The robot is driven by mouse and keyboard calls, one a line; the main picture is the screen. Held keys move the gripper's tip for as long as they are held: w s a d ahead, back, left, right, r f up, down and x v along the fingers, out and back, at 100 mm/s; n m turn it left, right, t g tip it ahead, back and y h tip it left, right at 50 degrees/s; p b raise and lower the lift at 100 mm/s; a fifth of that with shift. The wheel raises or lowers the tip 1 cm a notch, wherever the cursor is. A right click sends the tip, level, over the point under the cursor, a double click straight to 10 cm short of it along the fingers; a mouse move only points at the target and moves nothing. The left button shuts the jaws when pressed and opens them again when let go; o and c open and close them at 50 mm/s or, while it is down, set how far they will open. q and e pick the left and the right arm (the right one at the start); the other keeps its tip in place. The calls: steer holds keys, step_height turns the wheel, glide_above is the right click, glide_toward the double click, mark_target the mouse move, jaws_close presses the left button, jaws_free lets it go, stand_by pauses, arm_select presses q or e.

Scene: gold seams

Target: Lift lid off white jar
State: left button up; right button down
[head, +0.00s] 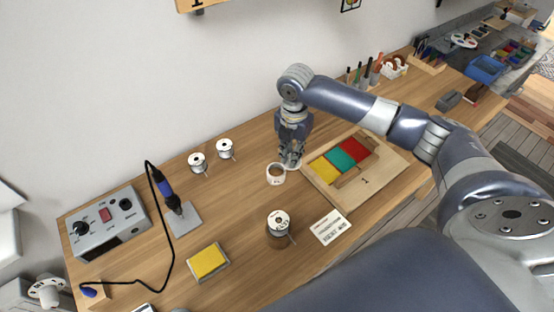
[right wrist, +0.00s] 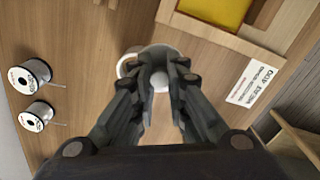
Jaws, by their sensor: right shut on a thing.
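The white jar (head: 276,176) stands on the wooden table, left of the framed colour panel. Its top looks open, with a tan inside showing within a white rim. My right gripper (head: 291,160) is just right of and above the jar, pointing down. It is shut on the pale round lid (head: 289,165), which appears held apart from the jar, over its right side. In the right wrist view the lid's knob (right wrist: 160,80) sits between my right gripper's fingertips (right wrist: 163,72), and the jar's rim (right wrist: 125,65) peeks out at the left. My left gripper is not in view.
The framed panel (head: 384,175) lies close right of the jar. Wire spools (head: 197,161) stand behind left, another spool (head: 278,222) in front. A soldering station (head: 108,222), yellow sponge (head: 208,261) and printed card (head: 331,227) lie around. Bare table lies left of the jar.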

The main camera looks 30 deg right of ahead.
steer(key=s+d+r, duration=0.2)
steer(key=s+d, duration=0.4)
steer(key=d, duration=0.4)
steer(key=shift+b, duration=0.4)
